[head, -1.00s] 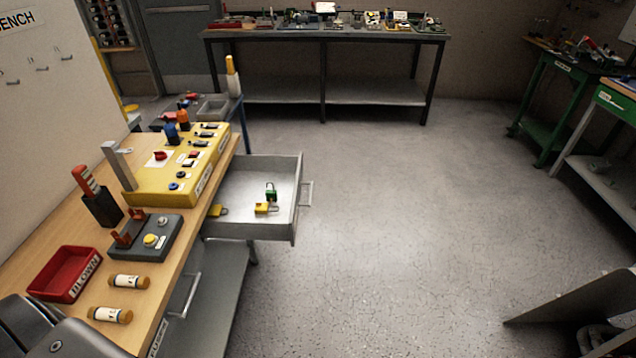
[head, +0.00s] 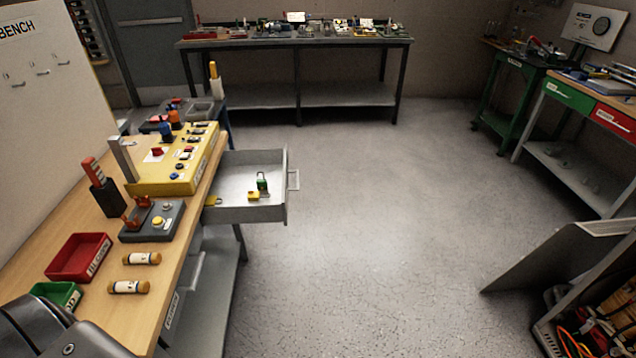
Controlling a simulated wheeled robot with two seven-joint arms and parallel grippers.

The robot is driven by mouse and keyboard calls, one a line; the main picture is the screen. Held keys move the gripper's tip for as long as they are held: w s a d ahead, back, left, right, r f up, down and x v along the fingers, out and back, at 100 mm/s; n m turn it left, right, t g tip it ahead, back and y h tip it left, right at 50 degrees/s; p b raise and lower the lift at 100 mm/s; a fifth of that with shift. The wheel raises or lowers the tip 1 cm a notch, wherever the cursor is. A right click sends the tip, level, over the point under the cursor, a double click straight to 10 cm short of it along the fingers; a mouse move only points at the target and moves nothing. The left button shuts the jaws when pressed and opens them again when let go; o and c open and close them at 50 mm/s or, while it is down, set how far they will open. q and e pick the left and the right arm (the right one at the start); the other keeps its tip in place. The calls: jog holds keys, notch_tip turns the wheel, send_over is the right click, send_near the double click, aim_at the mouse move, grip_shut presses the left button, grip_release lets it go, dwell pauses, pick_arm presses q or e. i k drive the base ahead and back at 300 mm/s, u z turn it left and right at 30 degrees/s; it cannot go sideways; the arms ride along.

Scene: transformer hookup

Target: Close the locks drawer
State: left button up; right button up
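The open locks drawer (head: 240,208) is a grey metal tray pulled out from the right side of the wooden workbench. Its handle (head: 294,180) is on the outer front panel, facing right. Inside lie a green padlock (head: 262,182), a yellow padlock (head: 254,196) and another yellow item (head: 213,201) close to the bench edge. Part of my own arm shows at the lower left, over the bench. Neither gripper's fingers are in view.
The workbench (head: 92,243) carries a yellow control panel (head: 178,172), a red bin (head: 78,258), a green bin (head: 60,294) and two cylinders. The floor (head: 370,220) right of the drawer is clear. A grey sloped panel (head: 560,255) and a crate of cables stand at the lower right.

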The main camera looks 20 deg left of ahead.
aim_at(236, 175)
jog(key=z, duration=0.45)
jog(key=i, duration=0.9)
jog(key=u, duration=0.65)
